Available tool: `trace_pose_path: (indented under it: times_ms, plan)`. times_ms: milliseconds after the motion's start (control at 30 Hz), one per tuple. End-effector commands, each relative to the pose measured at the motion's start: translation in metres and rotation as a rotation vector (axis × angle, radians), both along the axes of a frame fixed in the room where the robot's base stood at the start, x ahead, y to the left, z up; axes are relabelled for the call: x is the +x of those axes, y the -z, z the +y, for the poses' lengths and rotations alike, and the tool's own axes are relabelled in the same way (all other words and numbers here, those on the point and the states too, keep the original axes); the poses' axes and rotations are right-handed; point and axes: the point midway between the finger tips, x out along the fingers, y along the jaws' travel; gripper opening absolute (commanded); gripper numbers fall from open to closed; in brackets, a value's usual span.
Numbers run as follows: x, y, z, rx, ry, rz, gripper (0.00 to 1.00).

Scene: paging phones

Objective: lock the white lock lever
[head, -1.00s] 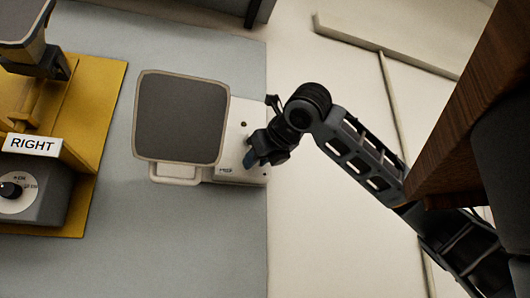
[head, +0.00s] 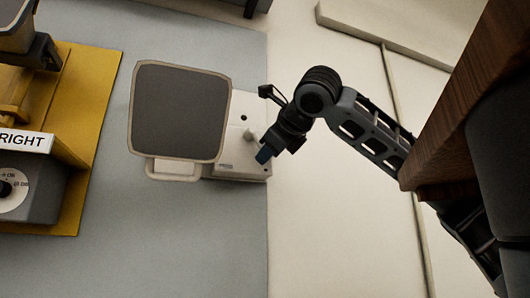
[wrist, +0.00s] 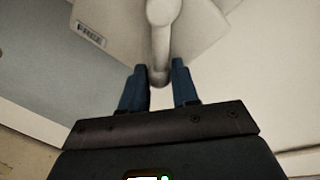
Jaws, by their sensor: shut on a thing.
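The white lock lever (head: 250,135) stands on the right part of a white device (head: 235,170) with a dark square panel. In the wrist view the lever (wrist: 160,35) runs down from the top edge, and its end lies between my two blue fingers. My gripper (head: 264,153) is at the device's right edge, and it also shows in the wrist view (wrist: 160,68). It is shut on the lever's end. A label reading "FREE" (wrist: 90,34) shows on the device left of the lever. The lever's base is partly cut off in the wrist view.
The dark panel (head: 180,110) stands close left of the lever. A yellow stand (head: 85,130) with a "RIGHT" sign (head: 25,141) and a grey dial box is at the far left. A wooden edge (head: 465,100) is at the right. The pale surface below the gripper is clear.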

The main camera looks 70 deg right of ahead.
Motion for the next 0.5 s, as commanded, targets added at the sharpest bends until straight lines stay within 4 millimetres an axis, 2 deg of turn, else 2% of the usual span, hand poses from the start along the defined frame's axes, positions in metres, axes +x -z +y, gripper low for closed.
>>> trace_pose_path:
  times_ms: [267, 300, 500]
  plan:
    - [0.0000, -0.0005, 0.0003, -0.002, 0.000, 0.001, 0.00]
    - [0.0000, -0.0005, 0.0001, -0.001, 0.000, 0.000, 0.33]
    - [0.0000, -0.0004, 0.0000, -0.001, 0.001, 0.000, 0.52]
